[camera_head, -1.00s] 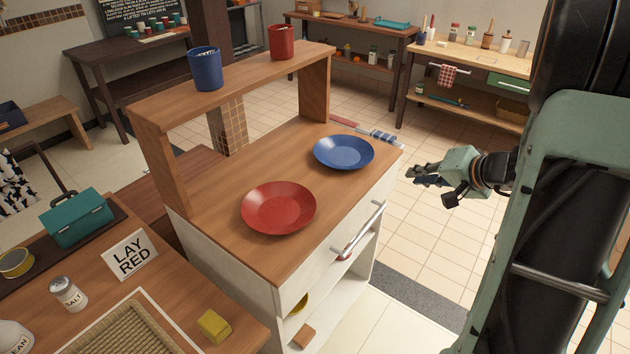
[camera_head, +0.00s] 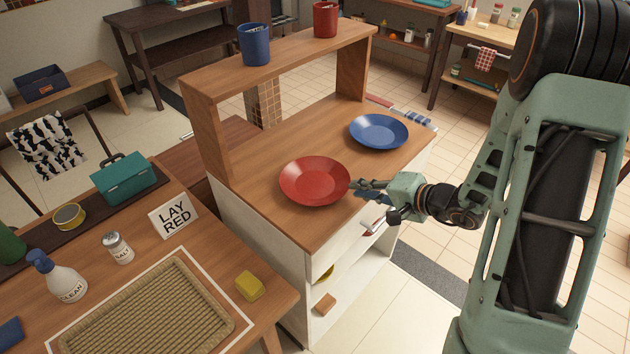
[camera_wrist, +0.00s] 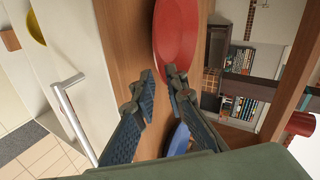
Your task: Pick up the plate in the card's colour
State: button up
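The card (camera_head: 174,215) reads "LAY RED" and stands on the left counter. The red plate (camera_head: 315,181) lies on the wooden top of the white cabinet. The blue plate (camera_head: 379,131) lies further back on the same top. My gripper (camera_head: 362,187) is at the right edge of the red plate; whether it touches is unclear. The red plate (camera_wrist: 174,40) is just ahead of the fingertips. The blue plate (camera_wrist: 178,140) shows partly behind the right finger.
A shelf above the cabinet holds a blue cup (camera_head: 254,45) and a red cup (camera_head: 325,20). The left counter holds a woven mat (camera_head: 150,312), a yellow sponge (camera_head: 250,287), a salt shaker (camera_head: 118,247) and a teal box (camera_head: 124,178). A handle (camera_wrist: 70,112) juts from the cabinet front.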

aim_at(350, 197)
jog(key=shift+p+x, duration=0.35)
jog(key=shift+x, duration=1.5)
jog(key=shift+c, duration=0.3)
grip_shut()
jog(key=shift+r, duration=0.1)
